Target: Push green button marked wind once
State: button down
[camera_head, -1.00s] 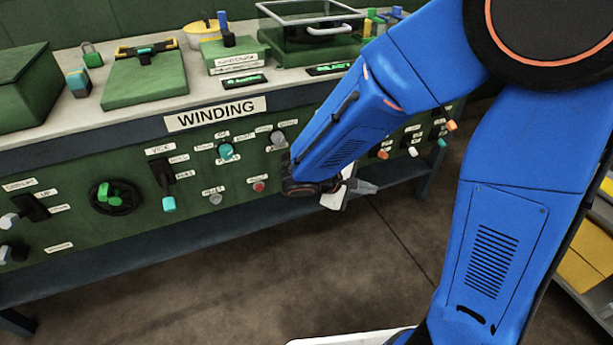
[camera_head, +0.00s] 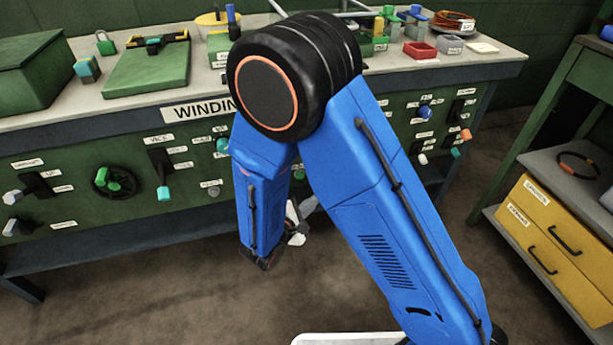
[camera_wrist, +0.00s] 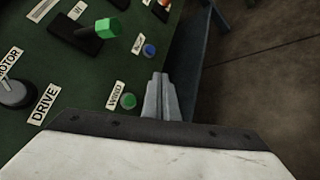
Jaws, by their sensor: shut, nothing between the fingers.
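The green button (camera_wrist: 128,101) sits on the green panel in the wrist view, beside a white label (camera_wrist: 116,92) that reads WIND. My gripper (camera_wrist: 160,77) is shut and empty. Its fingertips show just right of the green button and a little above it in the picture, apart from it. How far they stand off the panel is hard to tell.
In the wrist view, a blue button (camera_wrist: 149,50), a green-tipped lever (camera_wrist: 106,28) and a dark knob (camera_wrist: 14,93) by the DRIVE label are near. The bench (camera_head: 100,235) carries more switches. Open floor lies in front. A shelf with yellow drawers (camera_head: 560,228) stands right.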

aim_at(300, 175)
jog(key=shift+a+f+n+t+y, duration=0.4)
jog(key=shift+a+f+n, duration=0.1)
jog(key=shift+a+f, duration=0.4)
jog(key=w+a, duration=0.2)
jog(key=w, duration=0.6)
jog(key=shift+w+a, duration=0.15)
jog(key=shift+w, duration=0.05)
jog(key=shift+w, duration=0.15)
dwell(1.8)
jog(key=shift+w+a, duration=0.1)
jog(key=shift+w, duration=0.15)
